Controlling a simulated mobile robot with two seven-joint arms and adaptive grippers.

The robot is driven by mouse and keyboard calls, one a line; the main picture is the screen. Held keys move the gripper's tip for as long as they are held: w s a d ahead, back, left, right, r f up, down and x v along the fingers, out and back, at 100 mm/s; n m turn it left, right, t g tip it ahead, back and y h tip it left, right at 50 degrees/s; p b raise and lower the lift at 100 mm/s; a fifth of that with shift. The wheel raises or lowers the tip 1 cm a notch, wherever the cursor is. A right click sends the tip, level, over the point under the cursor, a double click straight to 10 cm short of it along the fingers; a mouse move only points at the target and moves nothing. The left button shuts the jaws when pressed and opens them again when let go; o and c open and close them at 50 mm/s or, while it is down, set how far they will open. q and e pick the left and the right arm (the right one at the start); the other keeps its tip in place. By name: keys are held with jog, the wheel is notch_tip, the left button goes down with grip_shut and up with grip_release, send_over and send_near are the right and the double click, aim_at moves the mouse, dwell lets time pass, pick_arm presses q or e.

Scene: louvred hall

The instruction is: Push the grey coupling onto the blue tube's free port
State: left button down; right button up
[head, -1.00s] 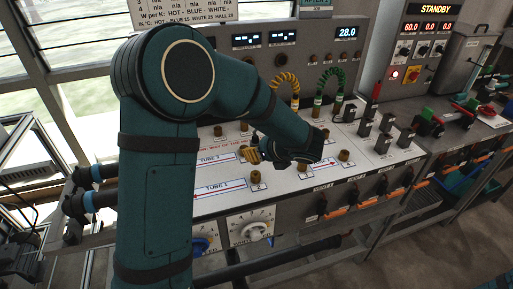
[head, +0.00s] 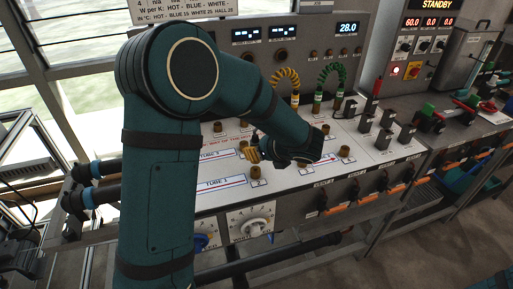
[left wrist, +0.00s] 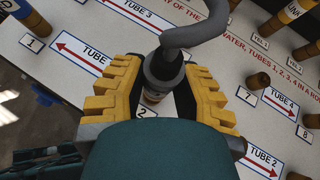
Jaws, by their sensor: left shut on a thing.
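My left gripper (left wrist: 158,85) has yellow ribbed fingers shut around the grey coupling (left wrist: 163,66), whose grey hose (left wrist: 195,36) bends up and right. Just below the coupling, a brass port (left wrist: 153,97) shows beside the label 2; I cannot tell whether they touch or how far the coupling is on. In the head view the left gripper (head: 253,153) is low over the bench's white top, and the coupling is mostly hidden by my arm. My right gripper is not in view.
Several brass ports stand on the white top, one (head: 256,173) close in front of the gripper. A yellow hose (head: 287,76) and a green hose (head: 331,75) arch behind. Dark upright blocks (head: 385,120) stand to the right.

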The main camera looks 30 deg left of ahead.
pick_arm(q)
jog(key=shift+f, duration=0.25)
dwell(0.3)
jog(key=shift+f+b, duration=1)
jog(key=shift+f, duration=0.3)
jog(key=c, duration=0.7)
grip_release()
jog(key=shift+r, duration=0.1)
jog(key=d+r+p, duration=0.1)
jog(key=r, duration=0.1)
jog(key=d+r+p, duration=0.1)
jog(key=r+p, duration=0.1)
jog(key=s+d+r+p, duration=0.1)
jog(key=r+p, duration=0.1)
jog(key=shift+d+r, duration=0.1)
jog(key=shift+w, duration=0.1)
